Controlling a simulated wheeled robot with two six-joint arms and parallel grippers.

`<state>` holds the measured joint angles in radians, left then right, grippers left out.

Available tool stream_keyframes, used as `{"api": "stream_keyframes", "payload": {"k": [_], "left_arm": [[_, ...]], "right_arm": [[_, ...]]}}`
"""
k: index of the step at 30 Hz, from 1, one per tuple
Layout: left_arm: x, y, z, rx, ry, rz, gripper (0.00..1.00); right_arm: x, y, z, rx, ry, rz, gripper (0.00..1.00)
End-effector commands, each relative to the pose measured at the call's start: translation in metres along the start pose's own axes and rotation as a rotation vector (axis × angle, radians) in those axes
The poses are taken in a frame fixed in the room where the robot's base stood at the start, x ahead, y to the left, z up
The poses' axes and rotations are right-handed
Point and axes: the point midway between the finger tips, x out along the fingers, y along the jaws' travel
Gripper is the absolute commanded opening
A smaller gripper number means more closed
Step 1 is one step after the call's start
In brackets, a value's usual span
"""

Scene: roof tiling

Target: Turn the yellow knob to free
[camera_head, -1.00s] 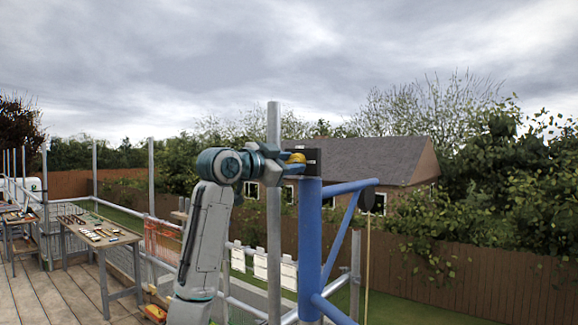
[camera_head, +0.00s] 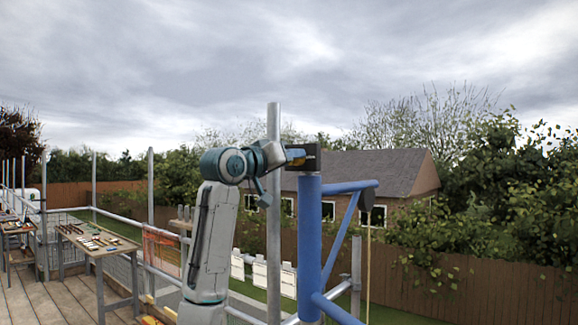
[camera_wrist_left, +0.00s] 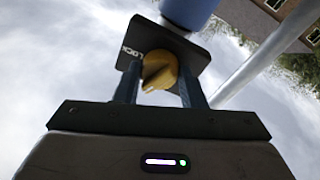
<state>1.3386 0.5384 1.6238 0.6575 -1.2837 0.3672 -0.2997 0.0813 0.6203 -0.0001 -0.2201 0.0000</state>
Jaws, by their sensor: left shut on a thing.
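The yellow knob (camera_wrist_left: 160,70) sits on a dark plate (camera_wrist_left: 196,50) with the word LOCK printed at its left in the left wrist view. In the head view the knob (camera_head: 297,161) is mostly hidden behind my left gripper (camera_head: 293,155), beside the dark box (camera_head: 312,157) on top of the blue post (camera_head: 309,240). My left gripper is shut on the knob; in the wrist view its two fingers (camera_wrist_left: 160,85) stand on either side of it. Any other label on the plate is hidden or out of view. My right gripper is not in view.
A grey scaffold pole (camera_head: 273,215) stands close beside my left wrist. A blue arm (camera_head: 348,187) with a hanging rope runs right from the post. Guard rails and a tool table (camera_head: 97,243) are at the left. Open air surrounds the post top.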

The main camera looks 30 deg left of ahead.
Motion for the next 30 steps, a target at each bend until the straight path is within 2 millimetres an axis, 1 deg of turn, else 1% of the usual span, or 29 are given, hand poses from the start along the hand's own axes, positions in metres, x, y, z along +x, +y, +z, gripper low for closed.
{"api": "stream_keyframes", "payload": {"k": [1, 3, 9, 15, 22, 30], "left_arm": [[0.000, -0.001, 0.003, -0.041, 0.004, -0.002, 0.14], [0.000, 0.000, 0.003, -0.102, 0.008, -0.007, 0.14], [0.000, 0.000, 0.002, -0.253, 0.020, -0.018, 0.14], [0.000, 0.001, 0.001, -0.357, 0.029, -0.026, 0.14], [0.000, 0.001, 0.001, -0.421, 0.033, -0.032, 0.14], [0.000, 0.001, 0.001, -0.438, 0.034, -0.034, 0.14]], "right_arm": [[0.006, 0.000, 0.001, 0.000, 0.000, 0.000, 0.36], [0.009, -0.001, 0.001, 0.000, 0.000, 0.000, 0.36], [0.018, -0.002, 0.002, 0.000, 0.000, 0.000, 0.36], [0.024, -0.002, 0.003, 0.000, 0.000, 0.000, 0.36], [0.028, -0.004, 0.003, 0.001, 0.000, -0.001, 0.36], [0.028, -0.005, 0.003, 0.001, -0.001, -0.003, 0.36]]}}
